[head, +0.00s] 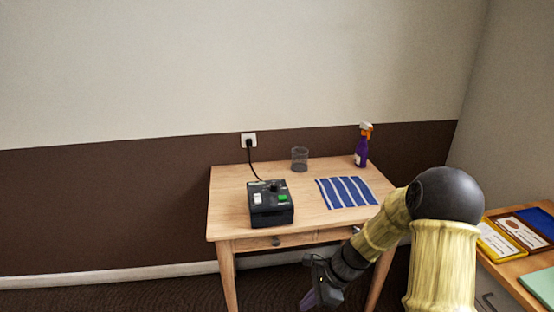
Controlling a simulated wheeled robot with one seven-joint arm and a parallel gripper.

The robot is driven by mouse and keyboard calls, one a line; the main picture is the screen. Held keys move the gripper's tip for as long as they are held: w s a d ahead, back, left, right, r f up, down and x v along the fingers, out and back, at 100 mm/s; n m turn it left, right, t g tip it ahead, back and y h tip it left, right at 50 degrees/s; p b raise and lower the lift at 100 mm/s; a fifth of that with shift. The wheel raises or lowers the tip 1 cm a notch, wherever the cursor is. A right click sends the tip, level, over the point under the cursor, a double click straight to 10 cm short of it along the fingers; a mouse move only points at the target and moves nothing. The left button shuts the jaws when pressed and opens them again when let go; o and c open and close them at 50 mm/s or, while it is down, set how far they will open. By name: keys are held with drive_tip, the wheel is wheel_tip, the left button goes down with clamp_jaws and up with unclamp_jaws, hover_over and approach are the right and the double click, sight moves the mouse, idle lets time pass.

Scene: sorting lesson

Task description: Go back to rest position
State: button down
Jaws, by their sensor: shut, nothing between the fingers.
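My arm comes up from the lower right of the head view and bends down to the left. My gripper (311,299) hangs low in front of the table's front edge, below the tabletop. It is small and dark in this view, partly at the bottom of the picture. Its fingers are shut, and I see nothing held in it. It touches no object on the table that I can see.
A wooden table (226,197) stands against the wall. A second surface (493,264) with trays is at right.

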drive_tip(key=s+d+r+n+t+h, duration=0.3)
drive_tip(key=s+d+r+n+h, duration=0.4)
drive_tip(key=s+r+n, duration=0.75)
wheel_tip(320, 180, up, 16)
drive_tip(key=w+n+p, duration=0.2)
drive_tip(key=n+p, duration=0.1)
drive_tip(key=p, duration=1.6)
drive_tip(key=shift+f, duration=0.2)
